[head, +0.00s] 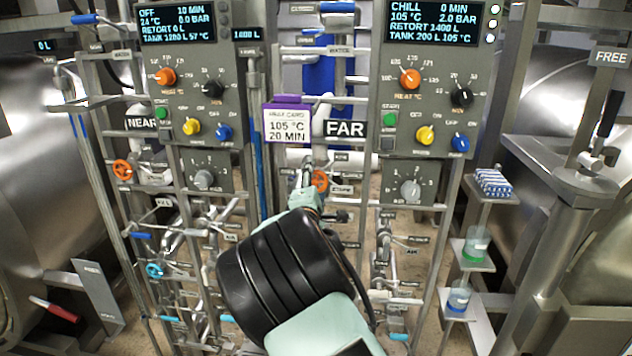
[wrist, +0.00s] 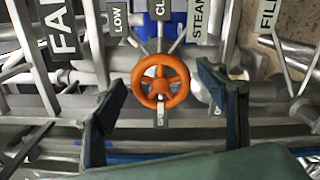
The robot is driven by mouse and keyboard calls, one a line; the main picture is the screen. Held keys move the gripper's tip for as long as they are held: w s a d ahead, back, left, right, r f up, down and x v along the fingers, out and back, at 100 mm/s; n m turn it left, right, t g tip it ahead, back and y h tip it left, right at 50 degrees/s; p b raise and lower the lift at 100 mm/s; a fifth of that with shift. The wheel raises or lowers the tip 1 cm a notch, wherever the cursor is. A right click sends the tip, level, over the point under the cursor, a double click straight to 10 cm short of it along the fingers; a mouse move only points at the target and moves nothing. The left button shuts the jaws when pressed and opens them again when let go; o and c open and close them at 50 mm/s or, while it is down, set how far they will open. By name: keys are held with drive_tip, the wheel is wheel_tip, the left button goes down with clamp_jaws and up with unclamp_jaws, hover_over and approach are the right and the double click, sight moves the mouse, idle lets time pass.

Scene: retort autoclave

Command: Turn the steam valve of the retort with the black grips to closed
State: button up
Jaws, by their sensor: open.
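The orange steam handwheel (wrist: 161,80) beside the FAR sign (wrist: 62,30) stands in the middle of the wrist view. A light pointer shows at its lower rim. Tags reading LOW, a cut-off CL and STEAM are above it. My gripper (wrist: 160,98) is open, one finger on each side of the wheel, apart from it. In the head view this wheel (head: 320,181) is partly hidden behind my gripper (head: 305,190). A black grip (head: 609,113) shows on the right retort (head: 570,140); the left retort (head: 35,150) has a red grip (head: 55,309).
Another orange wheel (head: 122,170) is on the NEAR rack. Pipes and levers crowd both racks around my arm. A purple-topped card (head: 288,122) hangs between the panels. Small shelves (head: 470,255) with containers stand at the right.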

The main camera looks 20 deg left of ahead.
drive_tip(key=shift+w, duration=0.2)
drive_tip(key=c, duration=1.2)
drive_tip(key=shift+o, duration=0.2)
